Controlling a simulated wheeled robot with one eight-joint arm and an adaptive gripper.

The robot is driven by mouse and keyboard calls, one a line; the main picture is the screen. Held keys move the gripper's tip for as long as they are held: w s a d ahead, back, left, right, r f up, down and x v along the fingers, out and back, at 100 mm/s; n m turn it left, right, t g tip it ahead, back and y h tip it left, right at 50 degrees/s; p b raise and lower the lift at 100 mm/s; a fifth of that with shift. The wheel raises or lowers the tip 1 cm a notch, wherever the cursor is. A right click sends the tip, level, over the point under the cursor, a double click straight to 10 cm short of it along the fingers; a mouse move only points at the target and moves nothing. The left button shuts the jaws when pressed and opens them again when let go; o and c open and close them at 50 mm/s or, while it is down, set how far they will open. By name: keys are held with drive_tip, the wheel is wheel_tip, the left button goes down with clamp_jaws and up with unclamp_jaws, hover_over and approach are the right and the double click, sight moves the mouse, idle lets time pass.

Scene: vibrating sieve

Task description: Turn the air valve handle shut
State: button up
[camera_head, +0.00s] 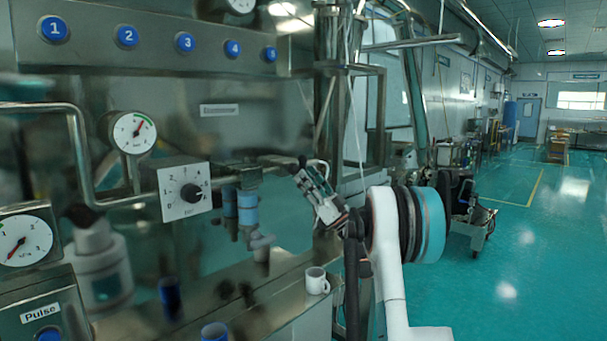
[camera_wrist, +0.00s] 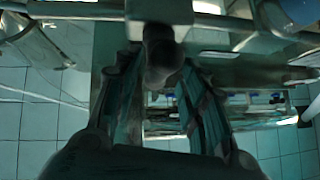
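The air valve handle (camera_head: 302,161) is a small dark lever at the right end of a metal pipe on the machine's front panel. In the wrist view it seems to be the dark rounded knob (camera_wrist: 162,62) between the tips of my fingers. My gripper (camera_head: 308,180) is at the handle, coming from the lower right; it also shows in the wrist view (camera_wrist: 160,72). Its two fingers stand apart on either side of the knob. Small gaps seem to show beside it, but contact is hard to tell. The handle's exact angle is partly hidden by my fingers.
A blue-banded pipe fitting (camera_head: 247,205) hangs left of the handle. A dial box (camera_head: 184,190) and a gauge (camera_head: 134,132) are further left. A white mug (camera_head: 317,281) stands on the ledge below my gripper. The floor to the right is open.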

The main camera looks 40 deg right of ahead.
drive_tip(key=v, duration=0.9)
